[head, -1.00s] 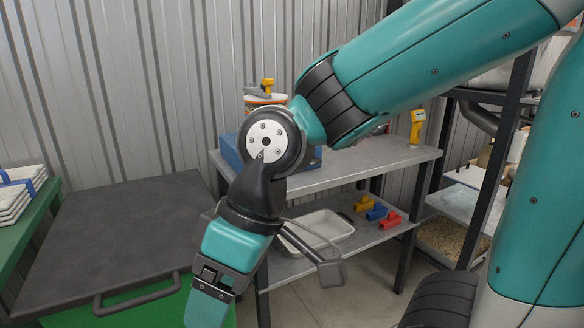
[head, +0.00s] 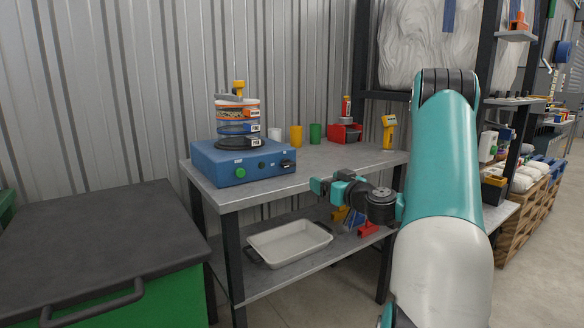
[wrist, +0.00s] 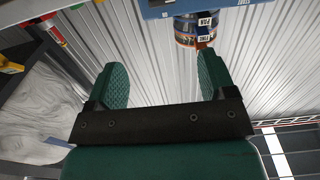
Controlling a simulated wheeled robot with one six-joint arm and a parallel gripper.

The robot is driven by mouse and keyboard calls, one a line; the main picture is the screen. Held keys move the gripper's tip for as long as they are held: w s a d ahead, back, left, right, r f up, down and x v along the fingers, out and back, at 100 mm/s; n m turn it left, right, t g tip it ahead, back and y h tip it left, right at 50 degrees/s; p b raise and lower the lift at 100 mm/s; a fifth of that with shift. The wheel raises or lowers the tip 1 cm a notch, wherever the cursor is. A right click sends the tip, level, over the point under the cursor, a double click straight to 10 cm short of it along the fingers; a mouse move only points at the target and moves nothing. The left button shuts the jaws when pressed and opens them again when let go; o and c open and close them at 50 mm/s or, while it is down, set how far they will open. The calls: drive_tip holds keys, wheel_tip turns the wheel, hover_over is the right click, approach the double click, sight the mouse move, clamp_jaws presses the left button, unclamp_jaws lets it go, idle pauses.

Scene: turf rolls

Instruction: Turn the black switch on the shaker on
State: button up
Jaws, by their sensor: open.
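The shaker (head: 215,165) is a blue box on the grey table, with a stack of sieves (head: 237,125) on top. Its front has a green knob (head: 240,173) and, at the right end, a small black switch (head: 287,165); its setting is too small to tell. In the wrist view a blue edge of the shaker (wrist: 170,8) and the labelled sieves (wrist: 195,30) show at the top, and the switch cannot be made out. My gripper (head: 318,186) is to the right of the switch, apart from it. Its green fingers (wrist: 163,75) are spread with nothing between them.
On the table (head: 330,160) stand white, yellow and green cups (head: 296,136), a red bin (head: 345,132) and a yellow handheld device (head: 389,132). A white tray (head: 290,243) lies on the lower shelf. A dark-topped green cabinet (head: 100,235) stands at left.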

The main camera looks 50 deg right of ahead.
drive_tip(key=p, duration=0.6)
approach(290, 165)
drive_tip(key=p+x, duration=0.3)
drive_tip(key=x, duration=0.6)
drive_tip(key=shift+w+d, duration=0.1)
